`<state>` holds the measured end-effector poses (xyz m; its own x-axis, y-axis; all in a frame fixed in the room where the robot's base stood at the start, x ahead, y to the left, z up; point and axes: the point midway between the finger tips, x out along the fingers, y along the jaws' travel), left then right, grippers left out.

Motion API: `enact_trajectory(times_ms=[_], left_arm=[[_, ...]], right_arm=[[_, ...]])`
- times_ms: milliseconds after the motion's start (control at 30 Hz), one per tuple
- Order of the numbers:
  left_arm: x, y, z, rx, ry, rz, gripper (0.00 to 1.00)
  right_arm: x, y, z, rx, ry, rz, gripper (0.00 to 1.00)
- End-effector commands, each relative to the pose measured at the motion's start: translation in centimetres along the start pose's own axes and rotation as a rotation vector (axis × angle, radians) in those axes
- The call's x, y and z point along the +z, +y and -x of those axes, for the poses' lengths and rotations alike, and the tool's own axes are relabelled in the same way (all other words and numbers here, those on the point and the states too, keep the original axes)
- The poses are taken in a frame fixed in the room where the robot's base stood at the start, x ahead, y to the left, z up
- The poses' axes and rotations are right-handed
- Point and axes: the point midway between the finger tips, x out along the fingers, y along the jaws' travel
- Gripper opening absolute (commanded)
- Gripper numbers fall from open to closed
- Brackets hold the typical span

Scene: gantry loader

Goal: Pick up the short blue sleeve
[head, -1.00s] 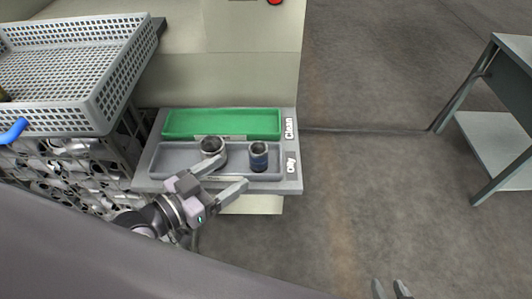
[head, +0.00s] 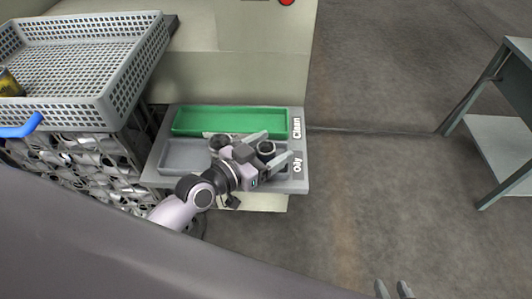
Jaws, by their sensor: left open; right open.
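The short blue sleeve (head: 266,148) stands upright in the grey tray compartment (head: 183,157) labelled "Oily". Only its dark open top shows clearly, as my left gripper hides its side. My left gripper (head: 278,143) is open, with one finger on the far side of the sleeve and the other on the near right side. I cannot tell whether either finger touches it. My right gripper (head: 392,286) is open and empty at the bottom edge of the view, far from the tray.
Another dark ring-shaped part (head: 219,143) sits left of the sleeve, partly hidden by my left gripper. The green "Clean" compartment (head: 225,120) behind is empty. A white basket (head: 135,83) with a yellowish part (head: 9,83) stands at left. A grey table (head: 497,135) stands at right.

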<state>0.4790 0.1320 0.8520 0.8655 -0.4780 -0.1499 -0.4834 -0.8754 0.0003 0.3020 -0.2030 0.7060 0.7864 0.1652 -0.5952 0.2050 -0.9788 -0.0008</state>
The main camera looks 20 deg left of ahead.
Motion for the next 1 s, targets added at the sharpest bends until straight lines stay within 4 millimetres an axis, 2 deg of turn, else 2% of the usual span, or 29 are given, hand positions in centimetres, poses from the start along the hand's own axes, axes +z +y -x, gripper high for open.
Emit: enact_trajectory(times_ms=[100,300,333,500,533,833,1000], left_arm=[[0.0,0.0,-0.6,0.001,0.0,0.0,0.74],[0.0,0.0,-0.6,0.001,-0.001,-0.001,0.74],[0.0,0.0,-0.6,0.001,-0.001,-0.001,0.71],[0.0,0.0,-0.6,0.0,-0.001,-0.001,0.16],[0.0,0.0,-0.6,0.0,0.0,-0.001,0.1],[-0.3,0.0,-0.6,0.0,0.003,-0.001,0.1],[-1.6,0.0,-0.4,0.0,0.005,-0.002,0.1]], right_arm=[[0.0,0.0,0.0,0.0,0.0,0.0,0.43],[0.0,0.0,0.0,0.0,0.0,0.0,0.43],[0.0,0.0,0.0,0.0,0.0,0.0,0.43],[0.0,0.0,0.0,0.0,0.0,0.0,0.43],[0.0,0.0,0.0,0.0,0.0,0.0,0.43],[-0.1,0.0,0.1,0.0,0.0,0.0,0.43],[-0.4,0.0,0.3,0.0,0.0,-0.001,0.43]])
